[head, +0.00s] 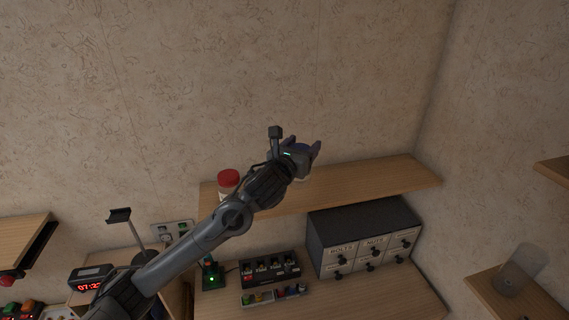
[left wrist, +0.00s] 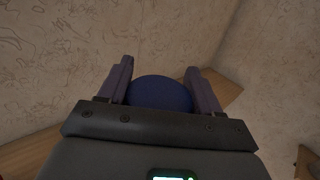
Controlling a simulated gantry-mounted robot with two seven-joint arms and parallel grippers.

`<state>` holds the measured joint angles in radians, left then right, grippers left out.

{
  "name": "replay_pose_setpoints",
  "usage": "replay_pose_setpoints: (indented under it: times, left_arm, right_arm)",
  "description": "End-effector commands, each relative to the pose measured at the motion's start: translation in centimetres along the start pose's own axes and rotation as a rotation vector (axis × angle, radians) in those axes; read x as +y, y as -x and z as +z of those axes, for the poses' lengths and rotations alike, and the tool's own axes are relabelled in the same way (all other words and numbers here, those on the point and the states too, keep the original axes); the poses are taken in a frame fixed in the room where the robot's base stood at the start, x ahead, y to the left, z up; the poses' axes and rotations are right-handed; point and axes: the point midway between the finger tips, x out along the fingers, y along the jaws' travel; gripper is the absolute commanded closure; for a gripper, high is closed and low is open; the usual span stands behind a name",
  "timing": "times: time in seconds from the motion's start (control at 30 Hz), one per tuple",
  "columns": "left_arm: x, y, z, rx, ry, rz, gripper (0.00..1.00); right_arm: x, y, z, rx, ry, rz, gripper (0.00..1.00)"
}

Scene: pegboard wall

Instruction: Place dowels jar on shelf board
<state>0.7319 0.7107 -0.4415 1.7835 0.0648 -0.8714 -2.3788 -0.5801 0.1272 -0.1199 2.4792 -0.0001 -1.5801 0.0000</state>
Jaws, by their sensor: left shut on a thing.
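My left gripper (head: 310,150) is shut on a round blue-lidded jar (head: 302,147), at the shelf board in the head view. In the left wrist view the jar's blue lid (left wrist: 160,93) sits between the two fingers (left wrist: 156,85). The jar's body is mostly hidden by the gripper, and I see no label on it. The wooden shelf board (head: 385,186) runs along the wall behind and under the gripper. I cannot tell whether the jar touches the board or is just above it. My right gripper is not in view.
A red-lidded jar (head: 228,182) stands on the board's left part, close to my left arm. The board's right part is clear. Below are a labelled drawer cabinet (head: 335,243) and a black rack (head: 270,270). A clear container (head: 518,270) stands on a right-hand shelf.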

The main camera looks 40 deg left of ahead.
Motion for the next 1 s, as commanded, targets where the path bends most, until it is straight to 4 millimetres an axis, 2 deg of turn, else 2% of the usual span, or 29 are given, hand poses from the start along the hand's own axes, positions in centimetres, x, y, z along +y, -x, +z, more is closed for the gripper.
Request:
replay_pose_setpoints:
  times: [0.03, 0.2, 0.4, 0.67, 1.0]
  left_arm:
    - [1.2, -0.1, -0.5, 0.004, -0.001, 0.003, 1.0]
    - [4.5, -0.4, -2.3, 0.002, 0.0, 0.003, 1.0]
    - [6.8, -0.6, -3.8, -0.001, 0.0, 0.001, 1.0]
    - [7.3, -0.6, -4.8, -0.001, 0.002, -0.001, 1.0]
    - [7.3, -0.6, -8.2, -0.003, 0.0, 0.0, 1.0]
  right_arm:
    - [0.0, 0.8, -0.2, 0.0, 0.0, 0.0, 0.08]
    - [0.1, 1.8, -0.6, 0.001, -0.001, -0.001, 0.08]
    - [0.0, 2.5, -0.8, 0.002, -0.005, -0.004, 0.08]
    - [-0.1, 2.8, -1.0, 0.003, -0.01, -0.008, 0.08]
    - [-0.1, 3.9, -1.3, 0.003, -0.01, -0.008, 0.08]
